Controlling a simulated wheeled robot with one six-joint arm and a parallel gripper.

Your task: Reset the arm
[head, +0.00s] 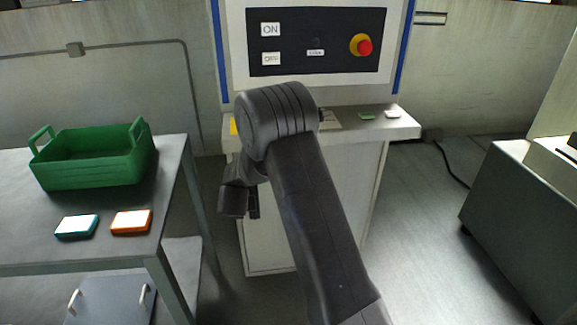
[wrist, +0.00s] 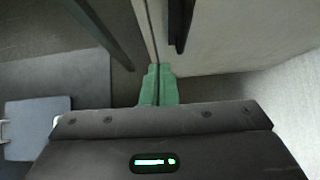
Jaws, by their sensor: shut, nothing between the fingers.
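My arm rises from the bottom of the head view and bends over at its elbow in front of the machine cabinet. My gripper hangs low on the left of the elbow, between the table and the cabinet; its fingers are hard to make out there. In the wrist view the green fingers of my gripper (wrist: 158,84) are together, with nothing between them. They point down toward the floor beside the cabinet and touch nothing that I can see.
A grey table (head: 179,170) at left holds a green crate (head: 95,172), a teal-edged block (head: 77,226) and an orange block (head: 131,222). The cabinet's control panel (head: 315,72) has a red button (head: 364,46). Its ledge (head: 388,128) holds small items.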

